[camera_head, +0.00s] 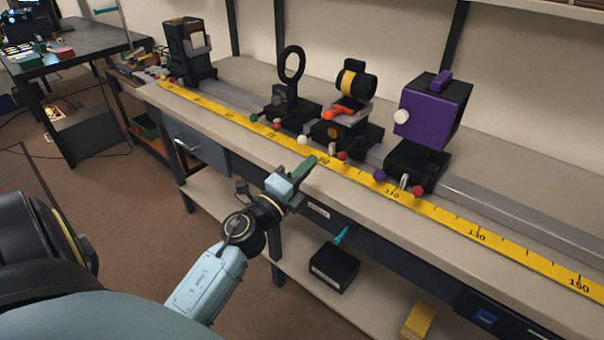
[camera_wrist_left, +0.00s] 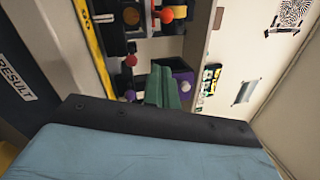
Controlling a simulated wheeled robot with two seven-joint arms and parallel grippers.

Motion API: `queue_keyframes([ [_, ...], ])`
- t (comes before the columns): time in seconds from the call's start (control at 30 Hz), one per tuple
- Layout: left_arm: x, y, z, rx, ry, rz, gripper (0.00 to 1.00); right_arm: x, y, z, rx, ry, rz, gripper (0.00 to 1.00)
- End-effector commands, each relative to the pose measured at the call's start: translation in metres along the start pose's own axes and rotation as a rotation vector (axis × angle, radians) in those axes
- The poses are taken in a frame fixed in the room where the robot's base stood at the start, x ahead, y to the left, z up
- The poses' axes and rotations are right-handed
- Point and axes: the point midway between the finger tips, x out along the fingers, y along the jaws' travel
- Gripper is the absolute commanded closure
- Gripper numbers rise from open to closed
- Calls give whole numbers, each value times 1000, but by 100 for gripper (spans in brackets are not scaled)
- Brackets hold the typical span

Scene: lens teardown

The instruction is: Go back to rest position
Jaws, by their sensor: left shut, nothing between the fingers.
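My left gripper (camera_head: 306,165) reaches in from the lower left of the head view, just in front of the bench's front edge. Its green fingers are shut together with nothing between them. In the left wrist view the closed green fingers (camera_wrist_left: 163,88) point toward the bench. They overlap part of the purple box in that picture and appear apart from it. My right gripper is in neither view.
The bench (camera_head: 240,72) carries a yellow ruler (camera_head: 235,118) and a rail with a ring holder (camera_head: 292,66), a black-and-yellow lens (camera_head: 355,84) and a purple box (camera_head: 433,110). A lower shelf holds a black box (camera_head: 334,268). Brown floor lies open at left.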

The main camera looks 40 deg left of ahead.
Motion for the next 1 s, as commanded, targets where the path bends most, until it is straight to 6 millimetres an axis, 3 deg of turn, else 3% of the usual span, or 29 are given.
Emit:
queue_keyframes([
  [0.13,-13,0,0,-1,0,0,100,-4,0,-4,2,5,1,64],
  [0.37,-16,0,0,0,1,0,100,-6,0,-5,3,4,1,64],
  [0.47,-16,9,-2,-30,1,21,100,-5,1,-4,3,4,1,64],
  [0.57,-21,43,-10,-135,-4,101,100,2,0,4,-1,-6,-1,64],
  [0.67,-37,102,-26,-311,-27,245,100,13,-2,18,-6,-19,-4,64],
  [0.77,-69,168,-47,-504,-79,425,100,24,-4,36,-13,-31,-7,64],
  [0.87,-113,227,-68,-667,-153,606,100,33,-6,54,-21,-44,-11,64],
  [1.0,-193,295,-94,-847,-292,859,100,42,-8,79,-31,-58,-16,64],
])
